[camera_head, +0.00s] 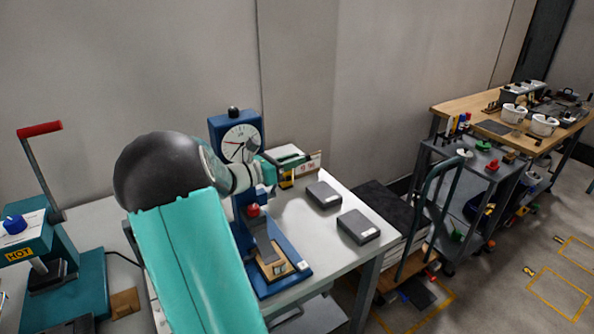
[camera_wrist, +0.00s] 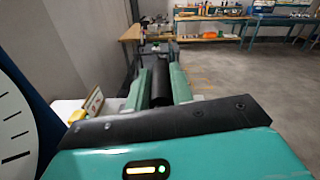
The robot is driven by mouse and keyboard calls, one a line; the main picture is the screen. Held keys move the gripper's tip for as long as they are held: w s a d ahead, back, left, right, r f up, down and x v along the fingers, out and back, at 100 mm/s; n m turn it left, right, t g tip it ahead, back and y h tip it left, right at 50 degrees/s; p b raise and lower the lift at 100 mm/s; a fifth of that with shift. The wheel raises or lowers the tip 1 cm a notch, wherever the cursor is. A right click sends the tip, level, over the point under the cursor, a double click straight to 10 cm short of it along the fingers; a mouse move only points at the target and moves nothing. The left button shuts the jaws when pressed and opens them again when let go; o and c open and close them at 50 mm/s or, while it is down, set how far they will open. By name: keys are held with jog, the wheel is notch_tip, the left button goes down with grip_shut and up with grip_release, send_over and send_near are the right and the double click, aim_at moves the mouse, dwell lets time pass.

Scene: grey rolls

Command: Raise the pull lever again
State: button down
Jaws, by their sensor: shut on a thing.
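The blue press (camera_head: 219,128) with a round white dial (camera_head: 240,140) stands on the white table, partly hidden behind my arm. My gripper (camera_head: 270,170) is at its right side, just below and beside the dial. In the wrist view, the two green fingers of my gripper (camera_wrist: 160,88) are shut on a black cylindrical grip (camera_wrist: 160,75), which looks like the handle of the pull lever. The rest of the lever is hidden. The dial's edge (camera_wrist: 14,125) shows close at the left of the wrist view.
A teal hot press (camera_head: 78,285) with a red-handled lever (camera_head: 40,129) standing up is at the left. Two dark grey blocks (camera_head: 323,195) (camera_head: 358,227) lie on the white table (camera_head: 322,252), right of the blue press. A cart (camera_head: 440,200) stands beyond the table.

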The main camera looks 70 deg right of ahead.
jog(key=shift+w+d, duration=0.2)
jog(key=shift+w, duration=0.2)
jog(key=c, duration=1.5)
grip_release()
jog(key=shift+f, duration=0.1)
jog(key=shift+c, duration=0.2)
jog(key=shift+o, duration=1.4)
jog(key=shift+w+d+f, duration=0.1)
jog(key=shift+d, duration=0.1)
jog(key=shift+s+a+r, duration=0.15)
jog(key=shift+s+r, duration=0.05)
jog(key=shift+r, duration=0.05)
jog(key=shift+w, duration=0.1)
jog(key=v, duration=1.3)
jog(key=shift+w+a, duration=0.2)
jog(key=shift+a, duration=0.1)
